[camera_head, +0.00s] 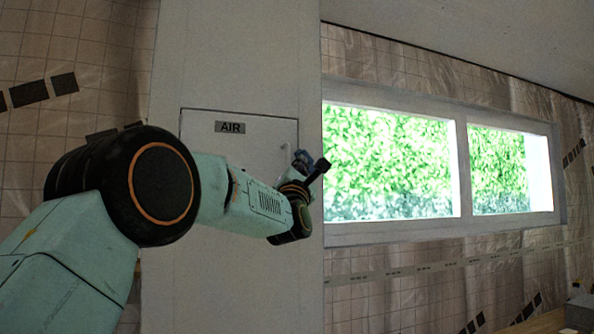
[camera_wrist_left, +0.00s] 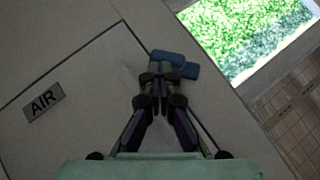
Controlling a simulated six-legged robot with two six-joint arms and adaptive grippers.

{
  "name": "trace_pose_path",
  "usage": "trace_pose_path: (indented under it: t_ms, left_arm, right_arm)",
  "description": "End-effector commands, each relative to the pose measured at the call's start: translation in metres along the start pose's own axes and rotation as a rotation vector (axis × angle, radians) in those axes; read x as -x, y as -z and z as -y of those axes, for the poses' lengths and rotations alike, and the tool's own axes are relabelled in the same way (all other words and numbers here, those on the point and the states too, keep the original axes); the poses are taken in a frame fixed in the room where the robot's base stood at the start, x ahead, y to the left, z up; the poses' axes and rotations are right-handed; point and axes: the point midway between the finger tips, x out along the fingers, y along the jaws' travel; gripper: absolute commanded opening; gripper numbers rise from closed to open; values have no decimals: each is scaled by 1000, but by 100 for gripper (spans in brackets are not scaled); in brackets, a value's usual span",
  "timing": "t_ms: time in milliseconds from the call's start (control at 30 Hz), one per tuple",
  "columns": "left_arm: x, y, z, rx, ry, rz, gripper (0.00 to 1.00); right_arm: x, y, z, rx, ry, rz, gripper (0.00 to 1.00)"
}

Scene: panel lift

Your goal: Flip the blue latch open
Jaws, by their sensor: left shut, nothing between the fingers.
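The blue latch (camera_wrist_left: 186,71) sits at the edge of the white AIR panel (camera_wrist_left: 75,95), in the upper middle of the left wrist view. It has a blue bar and a second blue part beside it. In the head view the latch (camera_head: 302,158) shows small at the panel's right edge, partly behind my wrist. My left gripper (camera_wrist_left: 160,88) is shut and empty, its fingertips just below the latch in the wrist view. Whether they touch it I cannot tell. In the head view the left gripper (camera_head: 301,179) is mostly hidden by my wrist. My right gripper is not in view.
The AIR label (camera_head: 230,127) is near the panel's top. A window (camera_head: 390,165) with greenery behind it is to the right of the panel. The tiled wall (camera_head: 400,290) runs below the window. A grey object (camera_head: 580,311) is at the lower right corner.

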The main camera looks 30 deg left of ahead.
Motion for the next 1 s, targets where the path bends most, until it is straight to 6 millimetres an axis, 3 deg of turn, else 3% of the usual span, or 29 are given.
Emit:
trace_pose_path:
  t_ms: [200,567,1000]
  left_arm:
    - [-9,-7,-8,-145,143,-1,0]
    - [-18,-18,-9,-146,146,0,0]
    - [-3,-18,-11,-145,147,-2,0]
  right_arm:
    - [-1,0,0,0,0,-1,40]
    - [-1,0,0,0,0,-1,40]
    - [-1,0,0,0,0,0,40]
